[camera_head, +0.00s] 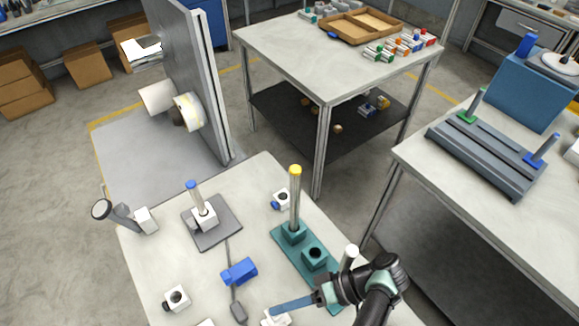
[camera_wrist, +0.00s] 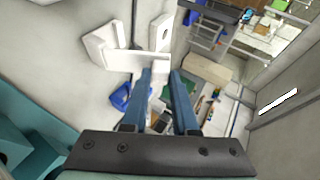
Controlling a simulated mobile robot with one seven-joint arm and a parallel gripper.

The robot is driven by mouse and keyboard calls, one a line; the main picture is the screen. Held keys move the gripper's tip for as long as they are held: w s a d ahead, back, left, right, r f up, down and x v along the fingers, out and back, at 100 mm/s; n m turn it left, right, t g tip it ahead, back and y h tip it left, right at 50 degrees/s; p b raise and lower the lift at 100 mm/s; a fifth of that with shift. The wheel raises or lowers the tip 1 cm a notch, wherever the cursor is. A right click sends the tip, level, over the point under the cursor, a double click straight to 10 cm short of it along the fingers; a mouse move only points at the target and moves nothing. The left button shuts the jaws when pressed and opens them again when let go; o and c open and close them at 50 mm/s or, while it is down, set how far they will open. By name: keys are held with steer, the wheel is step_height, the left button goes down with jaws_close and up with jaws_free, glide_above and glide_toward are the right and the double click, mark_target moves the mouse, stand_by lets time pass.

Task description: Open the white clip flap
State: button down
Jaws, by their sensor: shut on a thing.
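The white clip (camera_head: 281,320) lies near the front edge of the near table in the head view, partly cut off by the frame's bottom edge. In the wrist view the white clip (camera_wrist: 133,60) shows a flat body with an upright plate at its left end and a white flap (camera_wrist: 161,34) at its right end. My gripper (camera_head: 272,311) has long blue fingers that reach left to the clip. In the wrist view my gripper (camera_wrist: 160,77) has its fingertips around the flap's lower part, shut on it. The exact contact is partly hidden by the fingers.
A teal base (camera_head: 310,260) with a yellow-topped post stands just behind my gripper. A grey plate (camera_head: 226,230) with a blue-topped post stands farther back.

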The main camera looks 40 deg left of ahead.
mark_target(286, 315)
stand_by(0.3)
steer(key=c, duration=0.7)
jaws_free()
step_height(286, 315, up, 10)
steer(key=p, duration=0.9)
steer(key=shift+w, duration=0.1)
